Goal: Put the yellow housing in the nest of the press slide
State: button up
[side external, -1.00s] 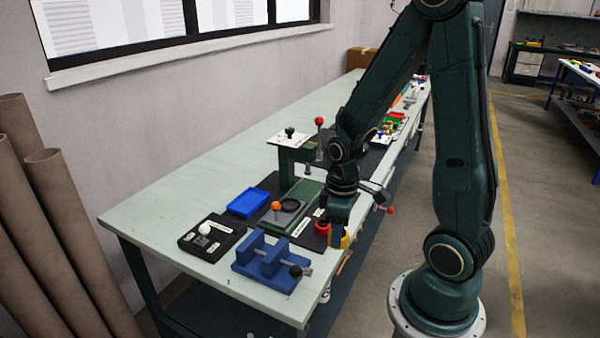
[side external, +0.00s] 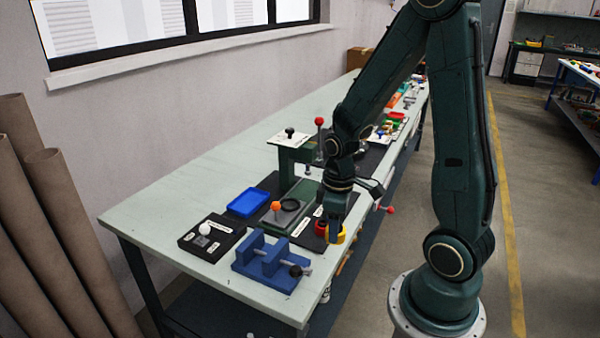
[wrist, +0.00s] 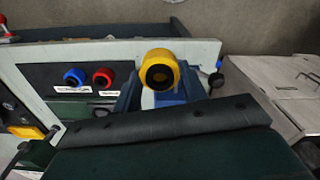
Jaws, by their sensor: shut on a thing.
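The yellow housing (wrist: 160,70) is a short round ring with a dark bore, in the middle of the wrist view. In the side view it shows as a small yellow patch (side external: 341,237) at the tip of my gripper (side external: 336,228). My gripper is shut on it, by the bench's near edge; the fingers hide part of it. The press slide (side external: 268,221) is a grey-green plate with an orange knob (side external: 276,206). Its nest, a black ring (side external: 290,204), looks empty and lies left of my gripper in the side view. The green press (side external: 287,165) stands behind it.
A red ring part (side external: 320,227) sits close beside my gripper on the dark mat; a blue one (wrist: 75,77) is near it in the wrist view. A blue vise (side external: 265,258), blue tray (side external: 248,202) and black box (side external: 211,237) stand nearby. The left bench top is clear.

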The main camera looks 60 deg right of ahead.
jog(key=w+d+r, duration=0.4)
jog(key=w+d, duration=0.5)
jog(key=w, duration=0.4)
notch_tip(320, 180, up, 6)
send_over(289, 205)
jog(key=shift+s, duration=0.1)
notch_tip(289, 205, down, 20)
jog(key=shift+f, duration=0.1)
dwell(0.7)
jog(key=shift+f, duration=0.1)
jog(key=o, duration=1)
